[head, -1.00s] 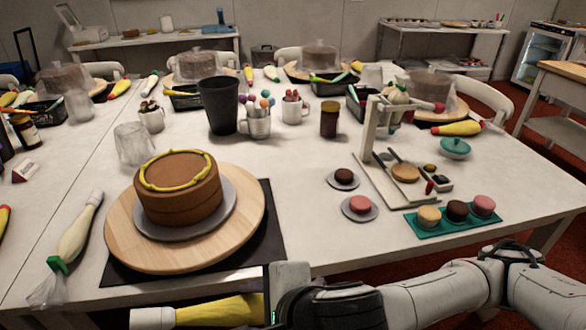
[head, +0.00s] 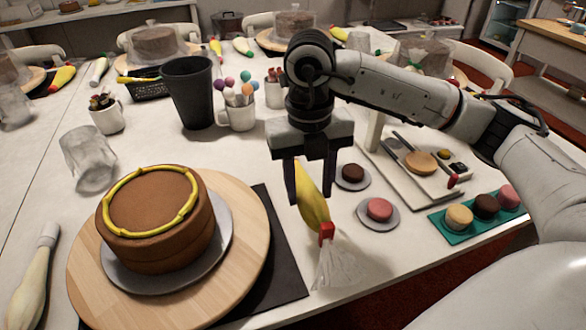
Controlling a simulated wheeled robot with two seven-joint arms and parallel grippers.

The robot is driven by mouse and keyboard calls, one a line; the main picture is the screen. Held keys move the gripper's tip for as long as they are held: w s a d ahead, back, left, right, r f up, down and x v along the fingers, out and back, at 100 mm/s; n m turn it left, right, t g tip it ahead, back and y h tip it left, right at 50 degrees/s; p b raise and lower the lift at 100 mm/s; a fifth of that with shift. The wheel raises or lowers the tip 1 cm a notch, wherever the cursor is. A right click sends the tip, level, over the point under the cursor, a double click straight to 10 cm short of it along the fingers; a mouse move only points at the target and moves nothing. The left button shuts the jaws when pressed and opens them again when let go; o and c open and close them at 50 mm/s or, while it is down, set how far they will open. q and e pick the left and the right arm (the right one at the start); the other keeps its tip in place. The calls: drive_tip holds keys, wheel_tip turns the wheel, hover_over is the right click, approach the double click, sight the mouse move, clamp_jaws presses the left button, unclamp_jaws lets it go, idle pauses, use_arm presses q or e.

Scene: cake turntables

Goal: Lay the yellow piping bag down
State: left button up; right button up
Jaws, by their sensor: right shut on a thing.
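The yellow piping bag (head: 313,205) is between the fingers of my right gripper (head: 314,190), which is shut on it. The bag tilts, with its red clip and clear crumpled end pointing down toward the front of the white table (head: 335,285). It is right of the turntable; I cannot tell whether its lower end touches the table. The brown cake (head: 155,235) with a yellow piped ring stands on a grey plate on the wooden turntable (head: 255,225). My left gripper is not in view.
A black mat (head: 285,270) lies under the turntable. A cream piping bag (head: 35,275) lies at the left. Small plates with a pink macaron (head: 379,209) and a dark one (head: 352,173) sit right of the held bag.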

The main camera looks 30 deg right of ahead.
drive_tip(key=shift+s+f+b, duration=0.2)
drive_tip(key=shift+f+b, duration=0.3)
drive_tip(key=shift+f, duration=0.4)
wheel_tip(320, 180, down, 4)
drive_tip(key=b, duration=0.3)
drive_tip(key=shift+r, duration=0.1)
drive_tip(key=shift+f+b, duration=0.55)
drive_tip(key=shift+f, duration=0.05)
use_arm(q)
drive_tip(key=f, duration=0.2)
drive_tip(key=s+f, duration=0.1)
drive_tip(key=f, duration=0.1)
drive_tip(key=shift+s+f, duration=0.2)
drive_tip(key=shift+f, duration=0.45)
use_arm(e)
drive_tip(key=shift+f, duration=0.35)
drive_tip(key=o, duration=0.8)
drive_tip(key=shift+c, duration=0.2)
